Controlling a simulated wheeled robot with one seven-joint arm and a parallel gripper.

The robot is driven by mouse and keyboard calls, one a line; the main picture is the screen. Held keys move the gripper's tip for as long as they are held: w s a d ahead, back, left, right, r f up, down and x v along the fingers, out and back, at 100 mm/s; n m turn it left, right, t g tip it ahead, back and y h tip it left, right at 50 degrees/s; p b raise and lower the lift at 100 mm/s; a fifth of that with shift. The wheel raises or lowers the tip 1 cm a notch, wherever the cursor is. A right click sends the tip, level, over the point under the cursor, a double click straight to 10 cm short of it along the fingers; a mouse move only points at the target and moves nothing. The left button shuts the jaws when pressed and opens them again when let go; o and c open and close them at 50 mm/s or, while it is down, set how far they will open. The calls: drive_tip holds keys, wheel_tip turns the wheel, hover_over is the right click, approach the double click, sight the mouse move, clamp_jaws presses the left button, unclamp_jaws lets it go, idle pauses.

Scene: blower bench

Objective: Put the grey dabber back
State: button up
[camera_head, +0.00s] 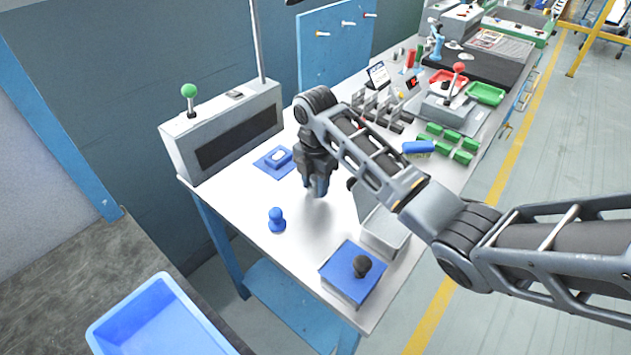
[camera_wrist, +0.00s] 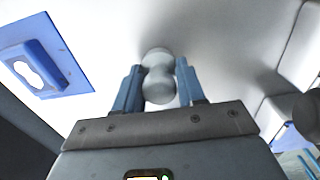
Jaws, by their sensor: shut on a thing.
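My gripper (camera_head: 316,192) points down over the white bench, right of a blue dabber (camera_head: 277,226). In the wrist view its two blue fingers (camera_wrist: 160,88) are shut on the grey dabber (camera_wrist: 158,62), a pale piece with two rounded lobes. The dabber is hardly visible in the head view, hidden by the fingers. A blue square mat (camera_head: 263,163) with a raised blue block and a pale shape on it lies behind and left of my gripper; it also shows in the wrist view (camera_wrist: 72,78). A black dabber (camera_head: 362,265) stands on a blue-topped box (camera_head: 342,272) at the near corner.
A grey machine (camera_head: 178,150) with a green knob stands at the left edge. A grey bin (camera_head: 388,232) is partly hidden behind my arm. Green blocks (camera_head: 450,142) and a blue brush (camera_head: 417,147) lie to the right. The bench around the blue dabber is clear.

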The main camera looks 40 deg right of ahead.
drive_tip(key=shift+f, duration=0.1)
drive_tip(key=o, duration=1)
wheel_tip(320, 180, up, 12)
drive_tip(key=p, duration=0.2)
drive_tip(key=shift+p, duration=0.3)
